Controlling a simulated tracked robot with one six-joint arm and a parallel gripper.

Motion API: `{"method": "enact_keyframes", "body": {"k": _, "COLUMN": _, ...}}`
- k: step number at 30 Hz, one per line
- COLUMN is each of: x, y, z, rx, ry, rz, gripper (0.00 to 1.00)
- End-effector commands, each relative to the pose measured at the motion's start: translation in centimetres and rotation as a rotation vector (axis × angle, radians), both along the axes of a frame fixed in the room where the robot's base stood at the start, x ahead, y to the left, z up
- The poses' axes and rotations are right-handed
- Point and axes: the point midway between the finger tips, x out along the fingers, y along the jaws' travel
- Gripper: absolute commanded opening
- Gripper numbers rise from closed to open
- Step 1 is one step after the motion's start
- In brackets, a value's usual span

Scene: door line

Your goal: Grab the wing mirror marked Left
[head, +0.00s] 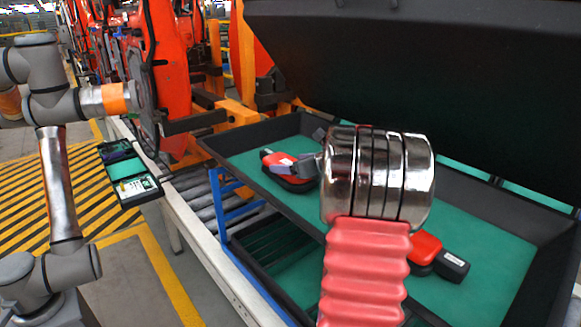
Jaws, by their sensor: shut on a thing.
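A red and black wing mirror (273,160) with a white patch lies at the left part of the green-lined black tray (262,186). My gripper (297,165) is at this mirror and shut on its right part, which the fingers partly hide. The mirror looks low, close to the tray floor; I cannot tell whether it touches it. A second red and black wing mirror (427,246) lies further right in the tray, partly hidden behind my arm. No Left or Right mark is readable on either mirror.
The tray's raised black lid (420,70) rises behind it. An open black case (137,188) with a green lining sits left of the tray, beside rollers (196,198). Orange machinery (165,70) stands behind. The tray's right part has bare green floor.

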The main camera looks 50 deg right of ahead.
Motion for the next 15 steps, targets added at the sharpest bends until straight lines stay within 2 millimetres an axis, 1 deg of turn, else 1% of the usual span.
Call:
{"method": "enact_keyframes", "body": {"k": 5, "x": 0.0, "y": 0.0, "z": 1.1, "rx": -0.004, "ry": -0.004, "rz": 0.001, "gripper": 0.30}}
{"method": "enact_keyframes", "body": {"k": 8, "x": 0.0, "y": -0.1, "z": 2.2, "rx": -0.005, "ry": -0.005, "rz": 0.001, "gripper": 0.30}}
{"method": "enact_keyframes", "body": {"k": 15, "x": 0.0, "y": -0.1, "z": 6.1, "rx": -0.006, "ry": -0.005, "rz": 0.000, "gripper": 0.30}}
